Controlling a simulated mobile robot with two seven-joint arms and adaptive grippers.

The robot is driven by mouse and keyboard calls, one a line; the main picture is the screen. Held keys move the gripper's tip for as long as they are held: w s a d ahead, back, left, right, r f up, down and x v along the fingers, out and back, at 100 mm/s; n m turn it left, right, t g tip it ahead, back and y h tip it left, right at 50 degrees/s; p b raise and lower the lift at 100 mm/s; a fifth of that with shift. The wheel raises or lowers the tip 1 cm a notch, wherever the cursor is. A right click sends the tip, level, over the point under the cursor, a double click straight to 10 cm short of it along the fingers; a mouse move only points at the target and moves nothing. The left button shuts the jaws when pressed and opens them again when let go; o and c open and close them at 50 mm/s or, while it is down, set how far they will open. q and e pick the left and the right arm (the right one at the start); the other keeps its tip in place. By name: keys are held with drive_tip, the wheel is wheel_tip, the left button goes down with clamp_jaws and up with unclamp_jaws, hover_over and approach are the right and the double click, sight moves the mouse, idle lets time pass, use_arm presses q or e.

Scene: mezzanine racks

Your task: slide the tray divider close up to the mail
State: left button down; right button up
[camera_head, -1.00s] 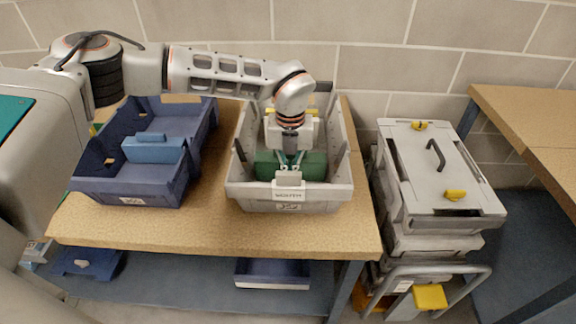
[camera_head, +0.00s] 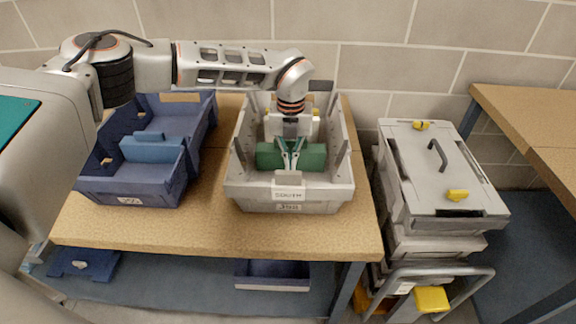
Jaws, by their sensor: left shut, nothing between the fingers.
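The grey tray (camera_head: 341,187) labelled SOUTH stands on the wooden bench. The green tray divider (camera_head: 313,157) stands upright across its inside. White mail (camera_head: 309,124) stands behind the divider, mostly hidden by my wrist. My left gripper (camera_head: 289,166) is shut and empty, pointing down with its fingers in front of the divider's near face, seemingly against it. I cannot tell whether any gap is left between divider and mail. My right gripper is not in view.
A blue tray (camera_head: 100,187) with a blue divider (camera_head: 152,148) stands to the left. A cart with a stack of grey lidded trays (camera_head: 428,170) stands right of the bench. The bench front strip (camera_head: 210,232) is clear. A block wall is close behind.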

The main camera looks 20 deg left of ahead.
sight(291, 147)
use_arm(q)
drive_tip(key=shift+w+a+b, duration=0.25)
drive_tip(key=shift+w+b, duration=0.1)
drive_tip(key=shift+w, duration=0.55)
drive_tip(key=shift+w+a+b, duration=0.25)
drive_tip(key=shift+w+b, duration=0.05)
drive_tip(key=shift+w, duration=0.55)
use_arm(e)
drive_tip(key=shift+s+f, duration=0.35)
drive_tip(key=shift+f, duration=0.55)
use_arm(q)
drive_tip(key=shift+s, duration=0.1)
drive_tip(key=shift+w+a, duration=0.25)
drive_tip(key=shift+w, duration=0.85)
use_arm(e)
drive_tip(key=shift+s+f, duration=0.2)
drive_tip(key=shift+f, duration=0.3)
use_arm(q)
drive_tip(key=shift+s+r, duration=0.15)
drive_tip(key=shift+s, duration=0.05)
drive_tip(key=shift+s+d+p, duration=0.15)
drive_tip(key=shift+s+p, duration=0.35)
drive_tip(key=shift+p, duration=0.2)
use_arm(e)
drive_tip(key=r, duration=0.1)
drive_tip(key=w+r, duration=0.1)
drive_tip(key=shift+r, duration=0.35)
